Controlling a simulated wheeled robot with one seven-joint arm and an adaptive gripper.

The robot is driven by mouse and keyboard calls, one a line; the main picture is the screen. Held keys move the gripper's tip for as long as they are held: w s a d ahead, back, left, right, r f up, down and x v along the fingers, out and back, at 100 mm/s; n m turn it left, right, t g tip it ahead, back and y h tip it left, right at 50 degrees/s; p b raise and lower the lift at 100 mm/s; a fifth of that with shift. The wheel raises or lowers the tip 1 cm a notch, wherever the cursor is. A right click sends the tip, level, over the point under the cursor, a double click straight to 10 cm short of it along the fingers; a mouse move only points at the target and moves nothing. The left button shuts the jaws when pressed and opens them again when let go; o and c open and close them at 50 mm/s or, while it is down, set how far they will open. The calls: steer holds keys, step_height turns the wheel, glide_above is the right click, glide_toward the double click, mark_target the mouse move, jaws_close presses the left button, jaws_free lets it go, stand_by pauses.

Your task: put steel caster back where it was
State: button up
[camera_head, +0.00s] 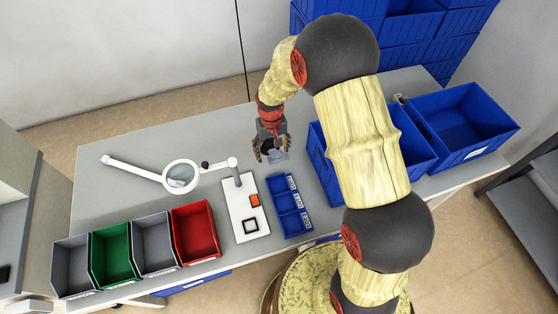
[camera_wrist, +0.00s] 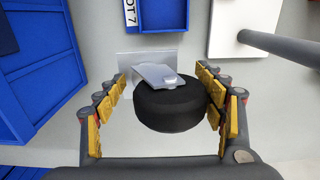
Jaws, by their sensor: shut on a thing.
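My gripper (camera_wrist: 169,92) is shut on the steel caster (camera_wrist: 170,108), which has a thick black wheel and a grey metal plate. In the wrist view the caster sits between the two yellow-padded fingers with its plate on the far side. In the head view my gripper (camera_head: 270,153) is over the rear middle of the grey table, behind the small blue slotted tray (camera_head: 273,183). The caster's grey plate (camera_head: 279,156) shows beside the fingers there. I cannot tell whether the caster touches the tabletop.
A white board (camera_head: 234,212) with a post stands left of the tray. A magnifier lamp (camera_head: 181,176) lies further left. Grey, green and red bins (camera_head: 196,231) line the front left. Large blue bins (camera_head: 462,122) stand at the right. Bare tabletop (camera_head: 122,198) shows around the lamp.

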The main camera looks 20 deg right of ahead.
mark_target(273, 167)
step_height(273, 167, down, 8)
steer(key=shift+b, duration=0.85)
steer(key=shift+r, duration=0.1)
steer(key=o, duration=1.2)
steer(key=shift+f, duration=0.2)
steer(key=shift+c, duration=0.2)
steer(key=o, duration=0.5)
steer(key=shift+c, duration=0.2)
steer(key=shift+r, duration=0.1)
